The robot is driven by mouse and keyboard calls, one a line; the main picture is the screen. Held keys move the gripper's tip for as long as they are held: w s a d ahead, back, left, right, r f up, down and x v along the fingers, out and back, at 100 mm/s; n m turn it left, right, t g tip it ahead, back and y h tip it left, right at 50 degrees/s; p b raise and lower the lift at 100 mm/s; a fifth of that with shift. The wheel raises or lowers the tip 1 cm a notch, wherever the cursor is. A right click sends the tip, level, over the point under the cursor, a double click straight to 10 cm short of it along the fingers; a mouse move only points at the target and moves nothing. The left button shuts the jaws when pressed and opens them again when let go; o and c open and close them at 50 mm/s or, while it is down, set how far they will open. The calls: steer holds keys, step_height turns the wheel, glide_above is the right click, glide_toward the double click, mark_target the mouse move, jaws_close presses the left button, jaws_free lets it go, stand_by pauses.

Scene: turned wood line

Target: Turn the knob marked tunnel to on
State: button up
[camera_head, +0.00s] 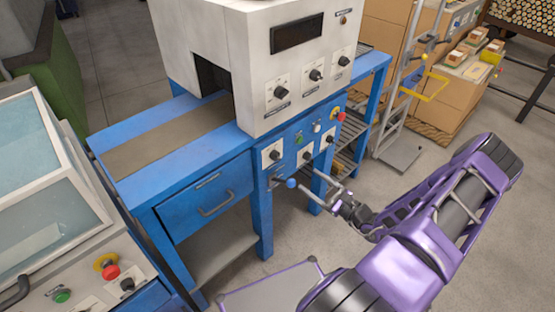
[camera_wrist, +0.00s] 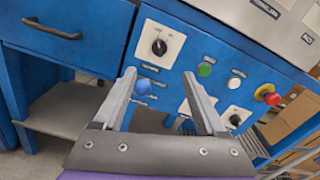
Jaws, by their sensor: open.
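The white hood and blue front panel carry several black knobs on white plates. Their labels are too small to read, so I cannot tell which is marked tunnel. On the blue panel are a left knob (camera_head: 275,155), a middle knob (camera_head: 306,156) and a right knob (camera_head: 329,140). The left knob shows beyond the fingers in the wrist view (camera_wrist: 159,47); its pointer is near upright. Another knob (camera_wrist: 235,120) lies right of the fingers. My gripper (camera_head: 306,179) is open and empty before the panel, below these knobs; its fingers also show in the wrist view (camera_wrist: 158,73).
A blue ball (camera_wrist: 142,87) appears between the fingers. A green button (camera_wrist: 205,70), white button (camera_wrist: 233,83) and red emergency stop (camera_wrist: 268,94) are on the panel. A blue drawer (camera_head: 207,197) is left. A hand truck (camera_head: 405,100) and boxes stand right, beyond open floor.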

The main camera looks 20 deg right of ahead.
mark_target(279, 158)
steer(key=x, duration=1.5)
steer(key=shift+s, duration=0.1)
jaws_close()
